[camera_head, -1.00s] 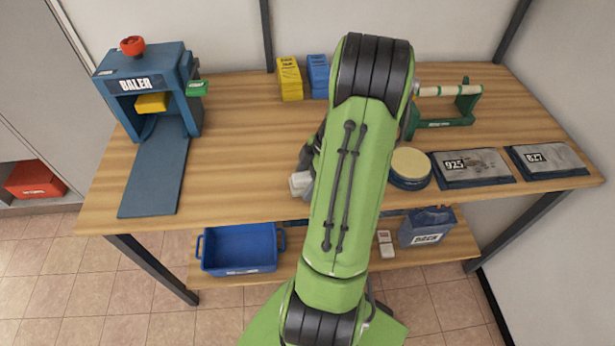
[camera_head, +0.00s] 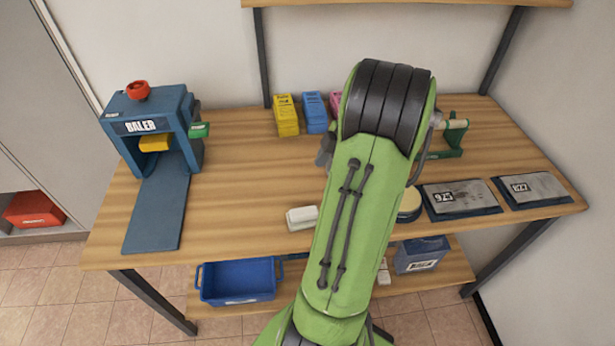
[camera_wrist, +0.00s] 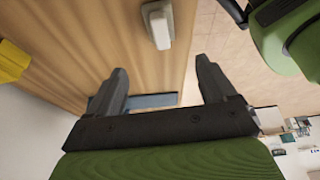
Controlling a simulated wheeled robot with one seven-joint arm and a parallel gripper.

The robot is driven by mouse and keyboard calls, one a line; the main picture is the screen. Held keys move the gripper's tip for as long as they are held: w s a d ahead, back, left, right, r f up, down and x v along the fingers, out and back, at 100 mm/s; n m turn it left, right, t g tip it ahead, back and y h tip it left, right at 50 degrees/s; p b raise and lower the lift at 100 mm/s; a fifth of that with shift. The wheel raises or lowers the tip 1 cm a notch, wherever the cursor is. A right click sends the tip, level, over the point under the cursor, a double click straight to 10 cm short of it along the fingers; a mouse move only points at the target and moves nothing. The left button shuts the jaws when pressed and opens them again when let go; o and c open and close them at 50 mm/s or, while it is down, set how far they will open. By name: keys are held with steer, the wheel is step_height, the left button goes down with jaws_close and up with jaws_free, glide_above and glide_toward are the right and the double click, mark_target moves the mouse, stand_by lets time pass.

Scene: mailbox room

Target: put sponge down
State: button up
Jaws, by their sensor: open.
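The sponge appears to be the small white block (camera_head: 302,218) lying on the wooden table near its front edge, just left of my arm in the head view. It also shows in the wrist view as a white block with a grey side (camera_wrist: 158,24), beyond my fingertips. My gripper (camera_wrist: 160,78) is open, with nothing between its two dark fingers. The gripper is apart from the block. In the head view my green arm hides most of the gripper.
A blue baler (camera_head: 150,140) stands at the table's left. Yellow (camera_head: 286,115) and blue (camera_head: 314,112) packs stand at the back. A round pad (camera_head: 409,205) and two grey plates (camera_head: 460,198), (camera_head: 535,188) lie right. A blue bin (camera_head: 238,280) sits below. The table between baler and block is clear.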

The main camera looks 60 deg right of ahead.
steer(key=w+a+r+m+h, duration=0.15)
steer(key=w+a+r, duration=0.25)
steer(key=a, duration=0.5)
steer(key=w+a+r+m+h, duration=0.1)
steer(key=w+a+r+m, duration=0.2)
steer(key=a, duration=0.7)
steer(key=s+a+r+m+t, duration=0.2)
steer(key=s+a+m, duration=0.2)
steer(key=s+a, duration=0.4)
steer(key=a, duration=0.4)
steer(key=shift+s+r+m+t+h, duration=0.2)
steer(key=shift+r+m+t+h, duration=0.1)
steer(key=shift+r+m+h, duration=0.05)
